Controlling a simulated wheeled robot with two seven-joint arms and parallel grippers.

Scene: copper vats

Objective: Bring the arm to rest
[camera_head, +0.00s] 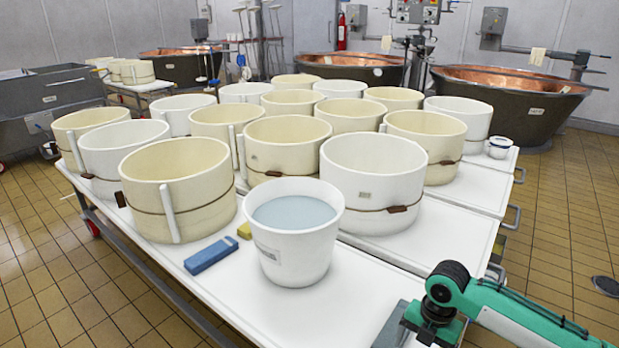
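My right arm (507,312), green with dark joints, comes in at the bottom right and is low beside the near right corner of the white table. Its grey end part (396,325), where the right gripper is, is at the bottom edge of the view. The fingers cannot be made out, so I cannot tell if they are open or shut. My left arm and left gripper are not in view.
A white bucket of bluish liquid (294,229) stands at the front of the white table (310,320), beside a blue brush (211,256) and a yellow block (245,231). Several round moulds (373,179) fill the table behind. Copper vats (508,95) stand farther back.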

